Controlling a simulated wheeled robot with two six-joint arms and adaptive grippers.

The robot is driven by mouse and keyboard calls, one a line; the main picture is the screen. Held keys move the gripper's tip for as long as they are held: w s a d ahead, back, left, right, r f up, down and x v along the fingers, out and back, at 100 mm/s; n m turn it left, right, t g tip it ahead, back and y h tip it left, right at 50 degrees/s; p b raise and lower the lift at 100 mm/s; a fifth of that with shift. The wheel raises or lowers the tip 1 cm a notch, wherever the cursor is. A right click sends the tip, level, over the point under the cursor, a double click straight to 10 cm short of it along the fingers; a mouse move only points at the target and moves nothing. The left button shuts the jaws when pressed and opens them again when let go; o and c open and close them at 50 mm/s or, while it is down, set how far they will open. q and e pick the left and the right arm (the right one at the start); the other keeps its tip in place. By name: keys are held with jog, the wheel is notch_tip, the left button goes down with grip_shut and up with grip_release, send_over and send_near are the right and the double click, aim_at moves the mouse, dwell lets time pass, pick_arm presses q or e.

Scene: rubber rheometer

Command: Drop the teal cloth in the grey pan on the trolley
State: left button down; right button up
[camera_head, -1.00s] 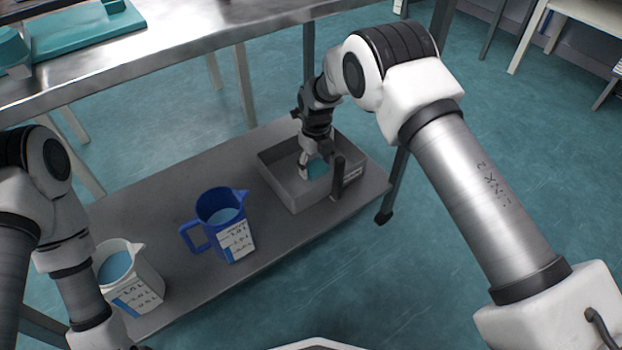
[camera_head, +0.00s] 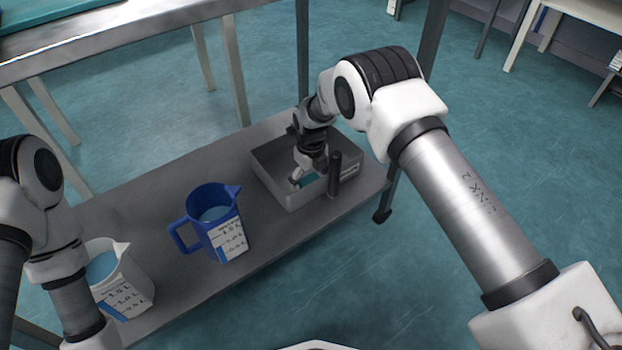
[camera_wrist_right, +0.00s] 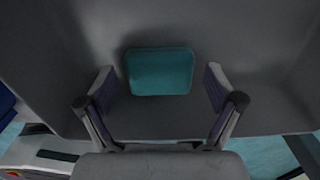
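The grey pan (camera_head: 272,183) stands at the right end of the trolley's (camera_head: 160,180) grey shelf. My right gripper (camera_head: 307,180) reaches down into it from above. The teal cloth (camera_wrist_right: 160,72) is a small rounded rectangle in the right wrist view, lying on the pan's grey floor. The two fingers of my right gripper (camera_wrist_right: 160,84) are spread on either side of the cloth, with a gap at each side. In the head view only a bit of teal shows by the fingertips. My left arm enters at the left; its gripper is out of the picture.
A blue jug (camera_head: 207,232) with liquid stands left of the pan. A white jug (camera_head: 123,290) with blue liquid stands at the shelf's near left, by my left arm. A dark upright post (camera_head: 334,174) rises at the pan's near right. A metal table top (camera_head: 150,32) overhangs behind.

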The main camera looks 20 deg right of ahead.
aim_at(311, 180)
notch_tip(311, 180, up, 8)
jog(key=p, duration=0.4)
jog(key=shift+f, duration=0.1)
